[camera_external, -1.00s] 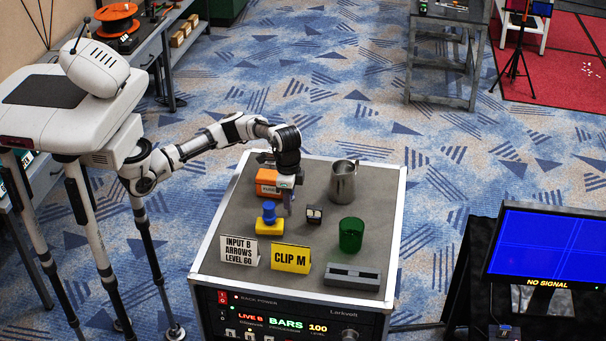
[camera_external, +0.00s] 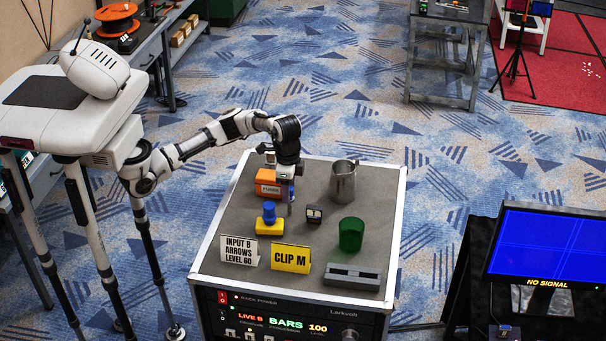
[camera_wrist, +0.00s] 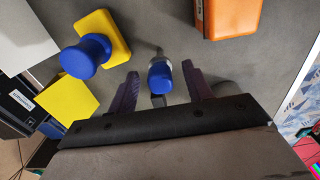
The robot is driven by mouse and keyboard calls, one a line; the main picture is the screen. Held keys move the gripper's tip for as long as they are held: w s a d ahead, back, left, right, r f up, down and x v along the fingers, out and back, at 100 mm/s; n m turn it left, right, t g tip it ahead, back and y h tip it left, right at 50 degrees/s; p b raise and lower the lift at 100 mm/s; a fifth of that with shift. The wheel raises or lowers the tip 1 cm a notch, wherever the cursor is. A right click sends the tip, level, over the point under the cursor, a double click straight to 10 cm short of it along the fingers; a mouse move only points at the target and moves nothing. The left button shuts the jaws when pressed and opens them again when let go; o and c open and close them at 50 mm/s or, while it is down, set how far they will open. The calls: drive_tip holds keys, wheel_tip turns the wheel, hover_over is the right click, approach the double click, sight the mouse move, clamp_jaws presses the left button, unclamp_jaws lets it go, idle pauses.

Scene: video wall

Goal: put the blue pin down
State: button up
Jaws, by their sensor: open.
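The blue pin (camera_external: 291,192) has a blue body and a grey metal lower part. It appears upright on the grey top of the cart (camera_external: 220,262), under my gripper (camera_external: 287,176). In the wrist view the blue pin (camera_wrist: 160,77) sits between the two dark fingers of my gripper (camera_wrist: 161,88), with a gap on each side. My gripper is open. Where the pin's lower end meets the top is too small to make out clearly.
Left of the pin is a yellow block with a blue knob (camera_external: 268,213); behind is an orange box (camera_external: 268,184). Signs (camera_external: 290,258) stand in front.

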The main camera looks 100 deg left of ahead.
wheel_tip(320, 180, up, 9)
drive_tip(key=shift+f, duration=0.1)
idle(0.6)
